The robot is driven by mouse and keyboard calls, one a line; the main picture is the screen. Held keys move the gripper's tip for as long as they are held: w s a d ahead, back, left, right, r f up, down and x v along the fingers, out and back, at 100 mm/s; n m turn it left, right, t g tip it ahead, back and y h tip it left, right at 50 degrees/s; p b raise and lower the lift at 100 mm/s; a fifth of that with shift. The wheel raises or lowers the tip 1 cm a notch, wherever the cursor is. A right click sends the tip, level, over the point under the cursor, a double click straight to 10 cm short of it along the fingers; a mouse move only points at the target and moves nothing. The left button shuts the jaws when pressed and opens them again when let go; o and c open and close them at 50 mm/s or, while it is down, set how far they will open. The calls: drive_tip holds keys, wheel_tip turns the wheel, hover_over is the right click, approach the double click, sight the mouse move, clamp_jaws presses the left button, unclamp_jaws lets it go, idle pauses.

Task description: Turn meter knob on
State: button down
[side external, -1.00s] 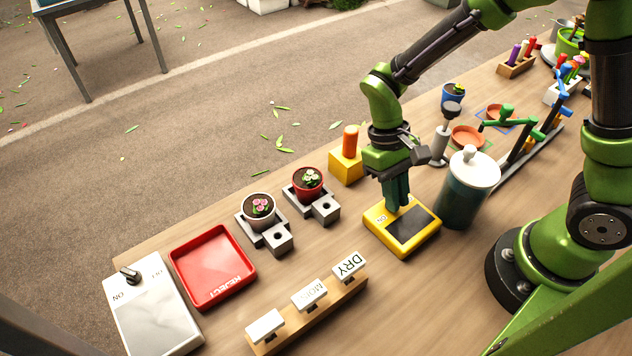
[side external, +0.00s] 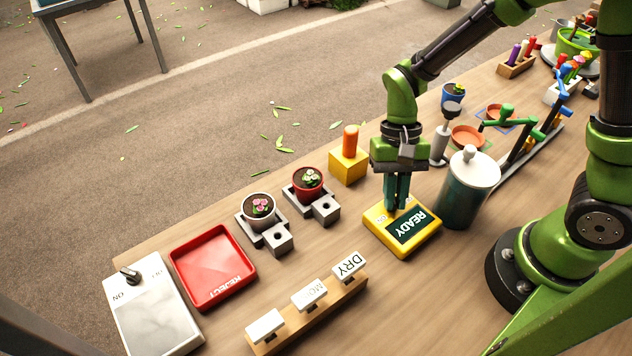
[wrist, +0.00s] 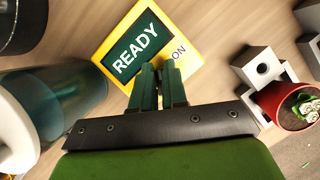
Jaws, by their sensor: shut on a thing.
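The yellow meter (side external: 420,243) lies on the table, and its dark screen (side external: 412,226) is lit and reads READY. In the wrist view the meter (wrist: 183,60) shows the word ON beside the screen. My gripper (side external: 396,205) points down at the meter's far left part, with its fingers close together. In the wrist view my gripper (wrist: 158,72) covers the spot just by the ON mark. The knob itself is hidden behind the fingers, which are shut on it as far as can be told.
A teal canister with a white lid (side external: 468,188) stands close right of the meter. A yellow block with an orange peg (side external: 348,165) is behind left. A red pot (side external: 307,184), a red REJECT tray (side external: 212,267) and a DRY sign (side external: 348,266) are further left.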

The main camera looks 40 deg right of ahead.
drive_tip(key=shift+r, duration=0.1)
drive_tip(key=c, duration=1.2)
unclamp_jaws()
drive_tip(key=shift+o, duration=0.2)
drive_tip(key=v, duration=1.6)
drive_tip(key=shift+r, duration=0.4)
drive_tip(key=shift+w+d, duration=0.1)
drive_tip(key=shift+w, duration=0.1)
drive_tip(key=s+d+r+n+t, duration=0.2)
drive_tip(key=s+d+r+t, duration=0.1)
drive_tip(key=s+t, duration=0.5)
drive_tip(key=r+t, duration=0.1)
drive_tip(key=t, duration=0.2)
drive_tip(key=shift+d+r+n+h, duration=0.3)
drive_tip(key=shift+d+r+n, duration=0.05)
drive_tip(key=shift+r+n, duration=0.05)
